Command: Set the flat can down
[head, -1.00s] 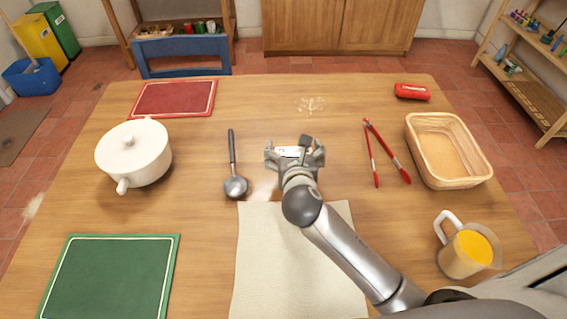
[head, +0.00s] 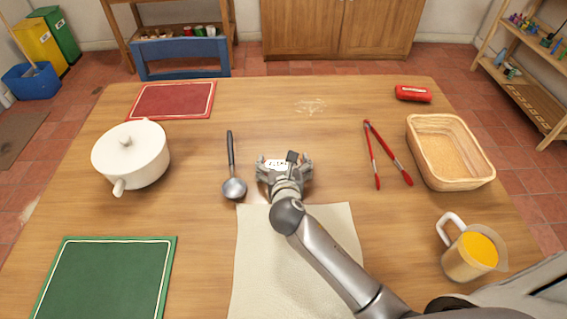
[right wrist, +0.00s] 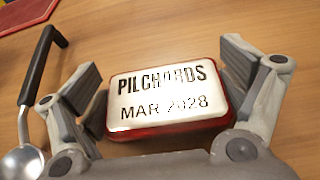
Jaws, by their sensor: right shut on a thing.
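The flat can (right wrist: 168,97) has a white top printed "PILCHARDS MAR 2028" and a red side. My right gripper (head: 284,168) is shut on it, with one finger at each side in the right wrist view (right wrist: 168,92). In the head view the white top of the can (head: 276,163) shows between the fingers, just beyond the cream cloth (head: 296,255) and right of the ladle. The can looks level and low over the wood; I cannot tell whether its underside touches the table (head: 330,150). My left gripper is out of view.
A ladle (head: 233,187) lies close on the left. Red tongs (head: 388,155), a wicker basket (head: 450,180) and a jug of orange liquid (head: 468,250) are on the right. A white pot (head: 130,158) stands left. A small red item (head: 413,94) lies far right.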

